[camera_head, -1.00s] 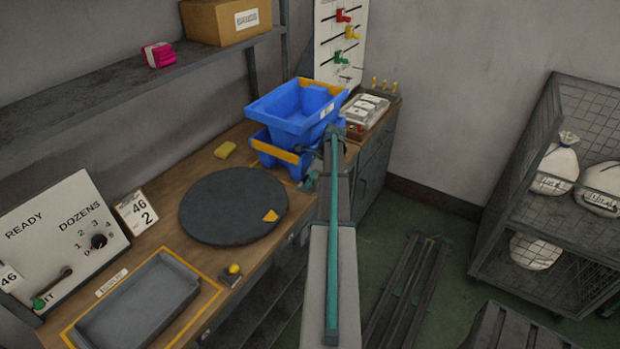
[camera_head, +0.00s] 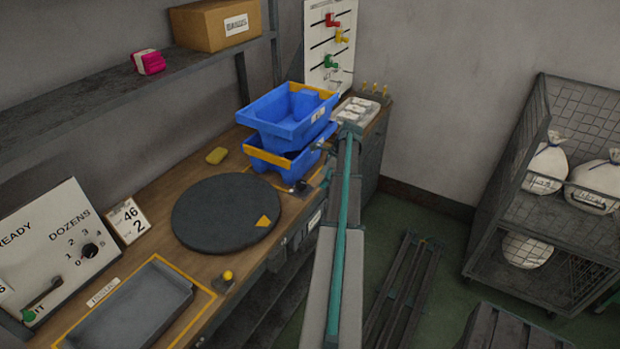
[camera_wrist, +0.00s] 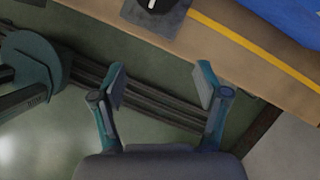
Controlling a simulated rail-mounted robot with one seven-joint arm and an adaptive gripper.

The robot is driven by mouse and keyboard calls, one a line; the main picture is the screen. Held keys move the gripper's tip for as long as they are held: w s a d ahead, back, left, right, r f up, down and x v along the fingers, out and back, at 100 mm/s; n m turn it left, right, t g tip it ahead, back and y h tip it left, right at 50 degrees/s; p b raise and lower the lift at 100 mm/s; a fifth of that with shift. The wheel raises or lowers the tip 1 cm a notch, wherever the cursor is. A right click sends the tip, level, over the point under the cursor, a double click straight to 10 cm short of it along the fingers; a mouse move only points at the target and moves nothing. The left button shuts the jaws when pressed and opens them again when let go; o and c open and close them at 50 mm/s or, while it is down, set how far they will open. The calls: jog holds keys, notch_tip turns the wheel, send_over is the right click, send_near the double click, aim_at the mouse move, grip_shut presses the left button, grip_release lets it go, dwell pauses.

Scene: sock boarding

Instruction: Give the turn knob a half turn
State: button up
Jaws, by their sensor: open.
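A dark knob with a pale mark (camera_wrist: 155,4) sits on a square dark plate at the top edge of the wrist view, cut off by the frame. A small dark round knob (camera_head: 301,186) shows at the bench's front edge beside the blue bins in the head view; it looks like the same one. A black dial (camera_head: 89,250) marked DOZENS is on the white panel at left. My gripper (camera_wrist: 161,85) is open and empty, its fingers apart over the floor beside the bench edge, apart from the knob. In the head view my arm mostly hides it.
Two stacked blue bins (camera_head: 288,118) stand just behind the small knob. A round dark turntable (camera_head: 226,212), a grey tray (camera_head: 130,312) and a yellow button (camera_head: 227,275) are on the bench. A wire cage (camera_head: 545,200) with white sacks stands right. Dark rails (camera_head: 405,290) lie on the floor.

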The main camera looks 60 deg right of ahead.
jog(key=s+d, duration=0.1)
jog(key=s, duration=0.1)
jog(key=s+d, duration=0.1)
jog(key=s, duration=0.1)
jog(key=shift+d, duration=0.2)
